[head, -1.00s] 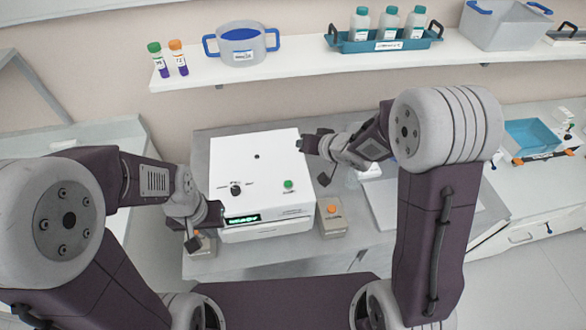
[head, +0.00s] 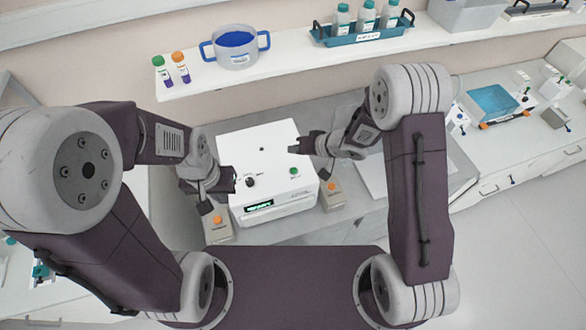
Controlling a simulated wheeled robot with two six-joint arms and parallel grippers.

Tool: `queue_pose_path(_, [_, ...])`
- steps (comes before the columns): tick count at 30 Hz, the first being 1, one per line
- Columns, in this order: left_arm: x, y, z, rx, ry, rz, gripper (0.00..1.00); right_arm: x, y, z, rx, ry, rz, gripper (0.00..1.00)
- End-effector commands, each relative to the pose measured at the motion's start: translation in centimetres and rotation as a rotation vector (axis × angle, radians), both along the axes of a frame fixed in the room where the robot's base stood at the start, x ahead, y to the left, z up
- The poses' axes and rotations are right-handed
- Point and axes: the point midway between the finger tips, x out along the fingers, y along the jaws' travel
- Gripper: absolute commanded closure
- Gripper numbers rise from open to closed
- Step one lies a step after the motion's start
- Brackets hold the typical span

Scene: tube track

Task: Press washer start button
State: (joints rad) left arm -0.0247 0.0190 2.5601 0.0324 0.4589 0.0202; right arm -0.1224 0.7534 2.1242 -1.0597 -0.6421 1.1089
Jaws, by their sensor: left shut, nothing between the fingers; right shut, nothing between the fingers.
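The washer is a white box (head: 262,150) on the grey bench in the middle of the head view. Its top carries a black knob (head: 250,182) and a green button (head: 294,171). A lit green display (head: 258,206) is on its front. My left gripper (head: 229,181) is shut and empty at the washer's left side, near the knob. My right gripper (head: 294,150) is shut and empty, over or beside the washer's right part, above the green button in the picture. I cannot tell its height over the top.
Small boxes with orange buttons stand left (head: 217,226) and right (head: 333,194) of the washer. The shelf behind holds two capped tubes (head: 171,70), a blue-handled pot (head: 236,47) and a teal bottle tray (head: 362,32). A blue tray (head: 492,101) is on the right bench.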

Motion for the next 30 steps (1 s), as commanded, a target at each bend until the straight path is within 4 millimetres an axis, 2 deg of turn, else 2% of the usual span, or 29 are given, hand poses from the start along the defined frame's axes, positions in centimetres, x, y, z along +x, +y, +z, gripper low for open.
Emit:
queue_pose_path(5, [0.0,0.0,-1.5,0.000,0.000,0.000,1.00,0.0,0.0,-1.4,0.000,0.000,0.000,1.00])
queue_pose_path(18, [0.0,0.0,-7.7,0.000,0.000,0.000,1.00,0.0,0.0,-7.1,0.000,0.001,-0.001,1.00])
queue_pose_path(24, [0.0,0.0,-8.6,0.000,0.000,0.000,1.00,0.0,-0.1,-8.7,0.000,0.001,-0.001,1.00])
queue_pose_path(30, [0.0,0.0,-8.5,0.000,0.000,0.000,1.00,0.0,0.0,-8.7,-0.001,-0.001,-0.001,1.00])
